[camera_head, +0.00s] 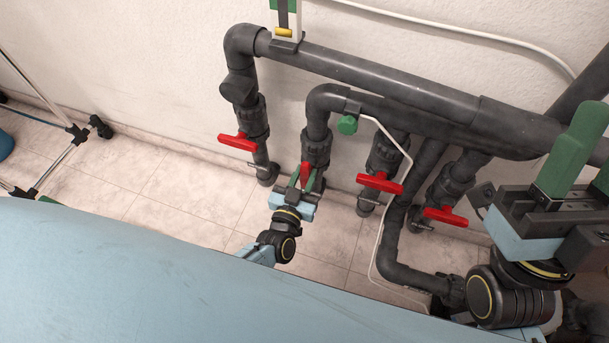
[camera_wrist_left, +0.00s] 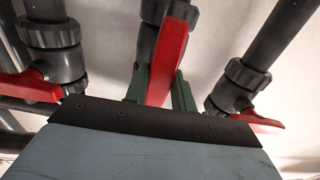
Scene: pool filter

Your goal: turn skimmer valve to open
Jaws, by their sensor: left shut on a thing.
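Several grey pipe valves with red handles stand along the wall. No label shows which one is the skimmer valve. My left gripper (camera_head: 306,177) is shut on the red handle (camera_head: 305,169) of the second valve from the left. In the left wrist view this handle (camera_wrist_left: 168,60) stands between the green fingers (camera_wrist_left: 160,92), roughly in line with its pipe. The lower part of the handle is hidden behind the gripper body. My right gripper (camera_head: 592,150) is raised at the right edge, its green fingers apart, partly cut off by the frame.
Other red handles lie crosswise at the left (camera_head: 238,142), the middle (camera_head: 380,183) and the right (camera_head: 445,215). A thin white cable (camera_head: 386,225) hangs beside the pipes. A large blue surface (camera_head: 150,280) fills the foreground.

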